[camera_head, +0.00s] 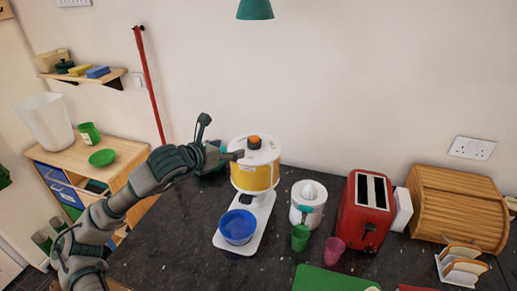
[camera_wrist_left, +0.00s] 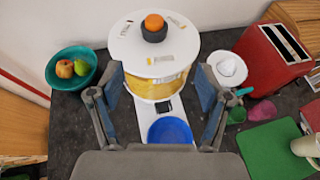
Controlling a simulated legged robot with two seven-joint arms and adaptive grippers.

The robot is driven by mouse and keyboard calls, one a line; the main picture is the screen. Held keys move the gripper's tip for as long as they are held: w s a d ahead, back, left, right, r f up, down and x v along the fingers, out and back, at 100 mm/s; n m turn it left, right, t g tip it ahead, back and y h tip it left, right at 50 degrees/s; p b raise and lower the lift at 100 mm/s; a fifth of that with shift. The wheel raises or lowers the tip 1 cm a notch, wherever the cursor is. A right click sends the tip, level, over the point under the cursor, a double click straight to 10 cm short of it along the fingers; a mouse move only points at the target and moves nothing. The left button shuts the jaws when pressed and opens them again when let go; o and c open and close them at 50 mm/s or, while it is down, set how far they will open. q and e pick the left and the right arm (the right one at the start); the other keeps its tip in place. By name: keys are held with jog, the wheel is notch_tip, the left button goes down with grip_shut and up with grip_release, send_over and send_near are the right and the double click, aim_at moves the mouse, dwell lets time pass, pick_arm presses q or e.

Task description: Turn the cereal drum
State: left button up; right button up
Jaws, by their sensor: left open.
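The cereal drum (camera_head: 255,166) is a white-topped cylinder with a yellow band, standing on a white base. An orange knob on a dark collar (camera_wrist_left: 154,26) sits on its lid. A blue bowl (camera_head: 238,227) stands on the base plate below the drum; it also shows in the left wrist view (camera_wrist_left: 170,130). My left gripper (camera_head: 222,142) is at the drum's upper left in the head view. In the left wrist view its fingers (camera_wrist_left: 158,82) are spread wide, with the drum (camera_wrist_left: 155,60) beyond and between them. I cannot tell whether they touch it. My right gripper is not in view.
A white juicer (camera_head: 308,202) and a red toaster (camera_head: 366,211) stand right of the drum, with green (camera_head: 300,237) and pink (camera_head: 334,250) cups in front. A teal fruit bowl (camera_wrist_left: 71,67) is left of the drum. Bare dark counter (camera_head: 170,240) lies at the front left.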

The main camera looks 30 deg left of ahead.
pick_arm(q)
jog(key=p, duration=0.2)
send_near(251, 142)
jog(key=x, duration=0.4)
jog(key=shift+a, duration=0.4)
jog(key=x, duration=0.2)
jog(key=d+x, duration=0.1)
jog(key=x, duration=0.4)
jog(key=shift+w+d+r, duration=0.15)
jog(key=shift+d, duration=0.2)
jog(key=shift+w+a+f+p, duration=0.1)
jog(key=shift+w+f+p, duration=0.1)
jog(key=shift+w+p, duration=0.1)
jog(key=shift+a+f, duration=0.1)
jog(key=shift+a, duration=0.45)
jog(key=shift+c, duration=1)
jog(key=c, duration=0.4)
jog(key=shift+s+d, duration=0.1)
jog(key=c, duration=0.4)
jog(key=shift+d, duration=0.2)
jog(key=c, duration=0.4)
jog(key=shift+d, duration=0.1)
grip_shut()
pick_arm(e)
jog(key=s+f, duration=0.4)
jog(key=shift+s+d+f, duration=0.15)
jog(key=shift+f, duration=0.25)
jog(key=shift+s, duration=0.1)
